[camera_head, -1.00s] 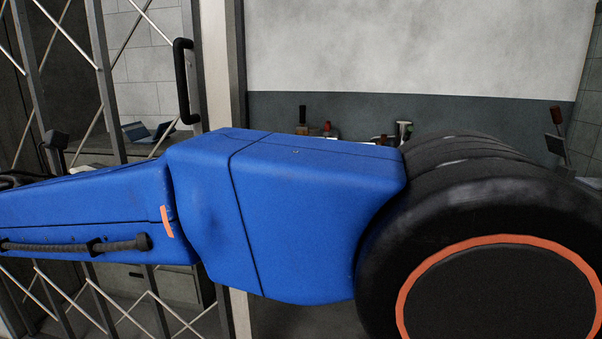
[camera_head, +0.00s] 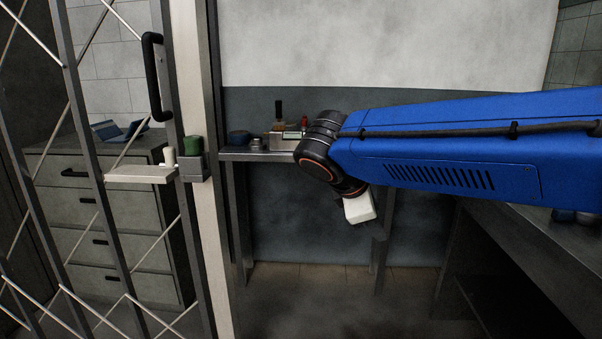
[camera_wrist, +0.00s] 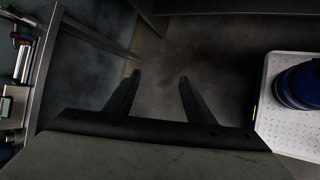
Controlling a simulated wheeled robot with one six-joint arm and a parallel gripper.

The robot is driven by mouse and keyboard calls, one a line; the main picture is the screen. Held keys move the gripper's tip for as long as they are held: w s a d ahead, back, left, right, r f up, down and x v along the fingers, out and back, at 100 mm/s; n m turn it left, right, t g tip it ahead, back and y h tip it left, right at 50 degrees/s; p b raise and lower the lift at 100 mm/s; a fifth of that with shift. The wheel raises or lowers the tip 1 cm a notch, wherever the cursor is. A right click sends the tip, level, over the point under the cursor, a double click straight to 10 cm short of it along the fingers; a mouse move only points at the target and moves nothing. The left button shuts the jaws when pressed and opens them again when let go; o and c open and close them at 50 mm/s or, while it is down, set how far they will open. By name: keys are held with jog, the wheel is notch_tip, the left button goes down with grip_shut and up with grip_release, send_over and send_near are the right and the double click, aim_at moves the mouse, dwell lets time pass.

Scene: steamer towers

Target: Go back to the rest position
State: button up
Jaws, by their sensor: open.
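In the wrist view my gripper (camera_wrist: 158,78) shows its two dark fingers spread apart with nothing between them. The fingers point over the dim floor. In the head view my blue arm reaches in from the right, and its end bends down in front of the far table. The fingertips cannot be made out there; a pale block-shaped part shows at the end of the wrist.
A narrow table (camera_head: 232,155) with small items stands at the back wall. A lattice gate (camera_head: 75,120) with a black handle (camera_head: 157,78) is at left, before a drawer cabinet (camera_head: 75,215). A dark bench (camera_head: 500,235) stands at right. A blue round object (camera_wrist: 298,86) sits on a white perforated plate (camera_wrist: 285,135).

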jog(key=s+d+f+m+y, duration=0.3)
jog(key=s+d+f+m, duration=0.3)
jog(key=s+f+m, duration=0.2)
jog(key=s+d+f+m+g+y, duration=0.1)
jog(key=s+d+f+m+y, duration=0.1)
jog(key=s+d+f+m, duration=0.5)
jog(key=s+f+m, duration=0.1)
jog(key=s+m, duration=0.1)
jog(key=s, duration=0.3)
jog(key=shift+s+y, duration=0.2)
jog(key=shift+y, duration=0.2)
dwell(0.6)
